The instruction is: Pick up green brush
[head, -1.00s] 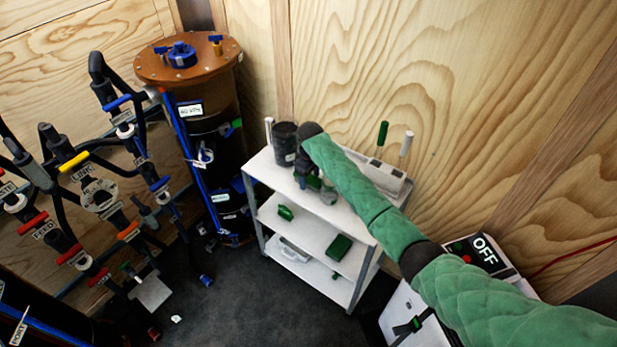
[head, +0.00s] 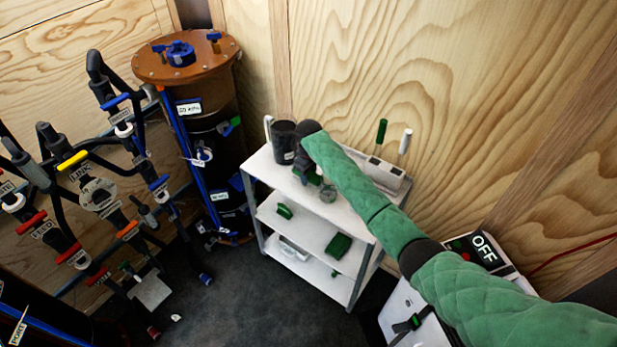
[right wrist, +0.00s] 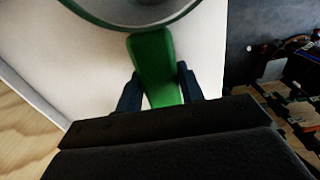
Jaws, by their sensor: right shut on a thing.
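My left gripper is out of view.
A black cup (head: 283,142) is at the back left of the shelf. A white holder (head: 391,172) carries upright green and white handles. Green items (head: 339,246) lie on the middle shelf.

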